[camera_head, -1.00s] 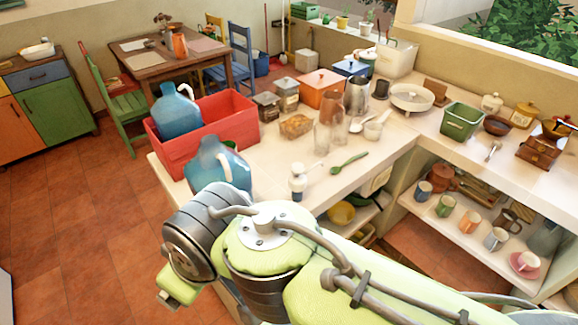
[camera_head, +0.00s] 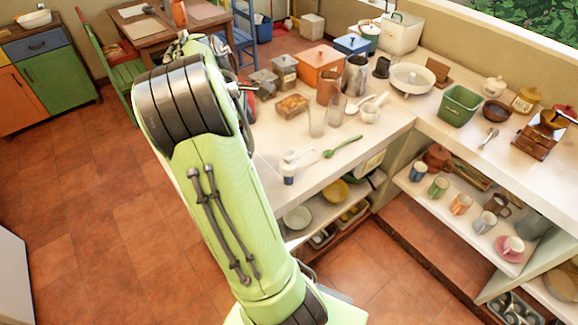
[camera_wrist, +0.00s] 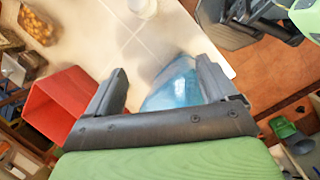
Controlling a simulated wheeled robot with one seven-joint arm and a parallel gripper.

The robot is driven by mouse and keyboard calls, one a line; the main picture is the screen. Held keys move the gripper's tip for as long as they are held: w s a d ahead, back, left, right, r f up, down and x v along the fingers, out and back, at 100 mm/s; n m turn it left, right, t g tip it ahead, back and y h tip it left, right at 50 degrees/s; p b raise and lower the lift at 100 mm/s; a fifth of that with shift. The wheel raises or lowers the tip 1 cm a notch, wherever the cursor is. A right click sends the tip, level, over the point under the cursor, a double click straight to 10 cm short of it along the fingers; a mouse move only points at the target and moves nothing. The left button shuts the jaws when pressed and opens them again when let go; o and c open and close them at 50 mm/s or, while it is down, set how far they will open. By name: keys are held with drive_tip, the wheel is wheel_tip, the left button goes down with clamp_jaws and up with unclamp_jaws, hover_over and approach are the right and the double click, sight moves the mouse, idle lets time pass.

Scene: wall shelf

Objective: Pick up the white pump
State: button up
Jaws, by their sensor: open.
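The white pump (camera_head: 290,164), a small bottle with a white pump top and a blue lower part, stands upright near the front edge of the counter in the head view. My gripper (camera_wrist: 162,70) is open, its two fingers apart in the wrist view. A blue jug (camera_wrist: 176,88) shows between and beyond the fingers; I cannot tell how far away it is. A pale round object (camera_wrist: 141,7) is cut off at the top of the wrist view; I cannot tell whether it is the pump. In the head view my arm hides most of the gripper.
Shelves with mugs (camera_head: 461,204) are below the right counter.

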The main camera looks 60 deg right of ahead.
drive_tip(key=n+g, duration=0.1)
drive_tip(key=g, duration=0.1)
approach(288, 161)
drive_tip(key=shift+n, duration=0.3)
drive_tip(key=x, duration=0.3)
drive_tip(key=b+x, duration=0.1)
drive_tip(key=x, duration=0.3)
drive_tip(key=b+x, duration=0.1)
drive_tip(key=x, duration=0.2)
drive_tip(key=shift+w+d+f, duration=0.1)
drive_tip(key=shift+d+f, duration=0.25)
drive_tip(key=shift+f, duration=0.05)
drive_tip(key=shift+a+r, duration=0.1)
drive_tip(key=shift+c, duration=0.8)
drive_tip(key=c, duration=1)
drive_tip(key=shift+r, duration=0.1)
